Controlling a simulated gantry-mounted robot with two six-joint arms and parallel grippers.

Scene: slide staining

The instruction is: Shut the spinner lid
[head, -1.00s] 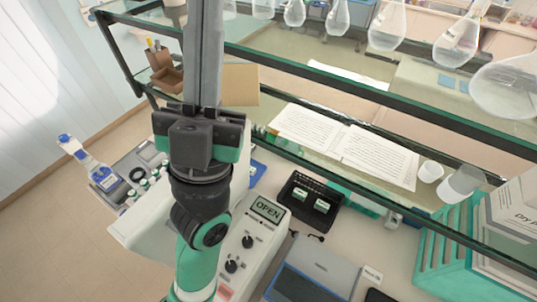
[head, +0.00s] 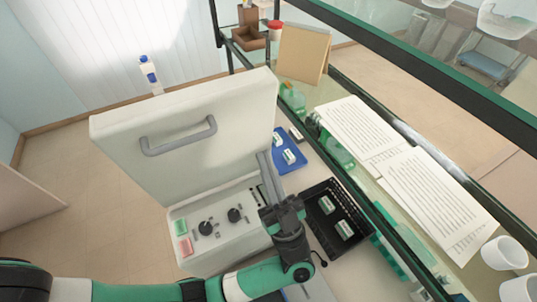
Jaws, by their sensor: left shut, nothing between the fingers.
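The spinner is a white box with a sloped control panel (head: 207,250). Its large white lid (head: 215,103) stands raised, with a grey bar handle (head: 180,137) on the face toward me. My left gripper (head: 263,158) comes up from the bottom on its green and black arm. Its grey fingers are shut and empty, at the lower right edge of the lid. I cannot tell whether they touch it. The gripper covers part of the panel's right end, and the display cannot be read. My right gripper is not in view.
A black rack (head: 309,226) with slide holders stands right of the gripper, and a blue tray (head: 292,163) lies behind it. A glass shelf with a dark green edge (head: 372,210) runs along the right, bearing papers (head: 430,200) and white cups (head: 507,253). Open floor lies left.

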